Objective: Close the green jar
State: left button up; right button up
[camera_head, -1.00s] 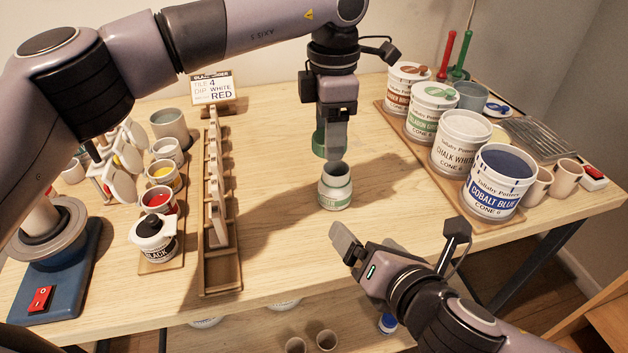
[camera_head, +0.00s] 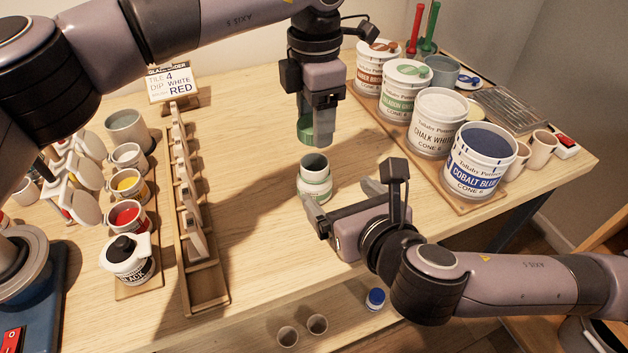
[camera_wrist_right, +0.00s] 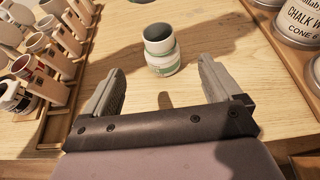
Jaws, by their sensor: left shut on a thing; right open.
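The green jar (camera_head: 315,182) stands upright and open on the table, a small pale jar with a green-marked label and a dark mouth. It also shows in the right wrist view (camera_wrist_right: 161,50), ahead of and between the fingers. My left gripper (camera_head: 308,112) points down above and behind the jar, shut on a green lid (camera_head: 305,128), which is apart from the jar's mouth and partly hidden by the fingers. My right gripper (camera_head: 340,197) is open and empty, low by the jar's near side. Its two fingers (camera_wrist_right: 160,88) are spread, with the jar just beyond their tips.
A wooden rack of tiles (camera_head: 200,280) stands to the left, beside glaze cups and a black-glaze pot (camera_head: 127,262). Large glaze buckets, including the cobalt blue one (camera_head: 478,165), stand on a board at right. The table between rack and jar is clear.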

jog(key=x, duration=1.1)
jog(key=shift+w+a+f, duration=0.1)
jog(key=shift+w+a, duration=0.05)
jog(key=shift+w, duration=0.15)
jog(key=c, duration=1.5)
pick_arm(q)
send_over(314, 156)
jog(key=s, duration=0.2)
jog(key=shift+s+f, duration=0.1)
jog(key=shift+f, duration=2.4)
pick_arm(e)
jog(key=shift+c, duration=0.2)
pick_arm(q)
jog(key=shift+f, duration=0.1)
jog(key=shift+f, duration=0.8)
jog(key=shift+f, duration=0.45)
pick_arm(e)
jog(key=shift+s, duration=0.1)
